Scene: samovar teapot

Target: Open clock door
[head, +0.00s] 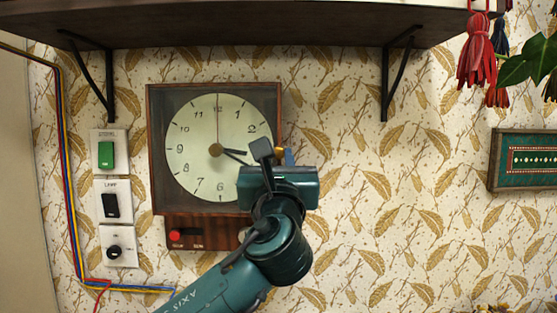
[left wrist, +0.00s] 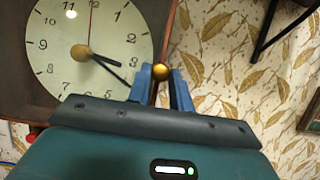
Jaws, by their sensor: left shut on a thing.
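The wall clock (head: 200,232) has a dark wooden case and a cream dial. Its square glazed door (head: 170,100) covers the dial and looks flush with the case. My left gripper (head: 284,156) is at the door's right edge, with its wrist covering the lower right of the clock. In the left wrist view a round brass knob (left wrist: 160,71) sits between the two blue fingertips of the left gripper (left wrist: 161,84), which is shut on it. My right gripper is not in view.
A dark shelf (head: 230,25) on black brackets hangs above the clock. Switch plates (head: 109,150) and coloured cables (head: 68,180) are on the left. A framed panel (head: 525,160) and hanging tassels (head: 476,55) are on the right. The papered wall right of the clock is clear.

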